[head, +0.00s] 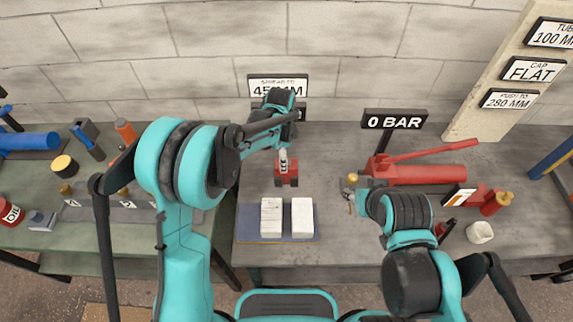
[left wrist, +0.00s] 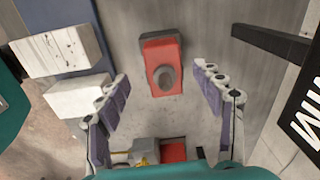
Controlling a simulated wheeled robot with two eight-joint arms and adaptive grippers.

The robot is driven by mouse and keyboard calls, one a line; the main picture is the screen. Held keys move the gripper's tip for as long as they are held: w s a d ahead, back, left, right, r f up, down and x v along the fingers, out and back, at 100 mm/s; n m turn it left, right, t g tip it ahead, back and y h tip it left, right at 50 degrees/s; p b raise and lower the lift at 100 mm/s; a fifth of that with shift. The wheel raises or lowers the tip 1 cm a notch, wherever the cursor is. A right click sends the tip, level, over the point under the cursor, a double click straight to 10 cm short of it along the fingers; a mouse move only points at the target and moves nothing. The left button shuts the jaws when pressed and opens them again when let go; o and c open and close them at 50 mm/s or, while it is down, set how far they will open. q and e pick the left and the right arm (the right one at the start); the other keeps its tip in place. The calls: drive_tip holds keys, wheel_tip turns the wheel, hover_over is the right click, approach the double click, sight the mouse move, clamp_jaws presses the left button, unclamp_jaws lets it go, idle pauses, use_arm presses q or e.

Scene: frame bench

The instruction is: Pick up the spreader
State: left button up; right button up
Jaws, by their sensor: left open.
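A red block-like tool with a dark grey round knob, which looks like the spreader (left wrist: 163,65), stands on the grey bench in the left wrist view. In the head view the red spreader (head: 287,175) is behind the white blocks, just below the end of my left arm. My left gripper (left wrist: 168,100) is open and empty, its fingers on either side of the space before the spreader, not touching it. My right gripper (head: 355,193) is beside the red pump; I cannot tell whether it is open or shut.
Two white blocks (head: 302,217) lie on a blue mat (head: 246,222) at the front. A red pump (head: 425,173) with a lever lies to the right, near a "0 BAR" sign (head: 394,120) and a white cup (head: 480,232). A side bench with several tools is at left.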

use_arm(q)
drive_tip(key=shift+m, duration=0.4)
drive_tip(key=f, duration=0.2)
drive_tip(key=d+f, duration=0.1)
drive_tip(key=f, duration=0.1)
drive_tip(key=shift+w+b, duration=0.2)
drive_tip(key=shift+b, duration=0.15)
drive_tip(key=f+b, duration=0.1)
drive_tip(key=f, duration=0.1)
drive_tip(key=f+b, duration=0.1)
drive_tip(key=f, duration=0.2)
drive_tip(key=shift+w+d+f+b, duration=0.1)
drive_tip(key=shift+d+f+b, duration=0.1)
drive_tip(key=shift+f+b, duration=0.15)
drive_tip(key=shift+r, duration=0.1)
clamp_jaws()
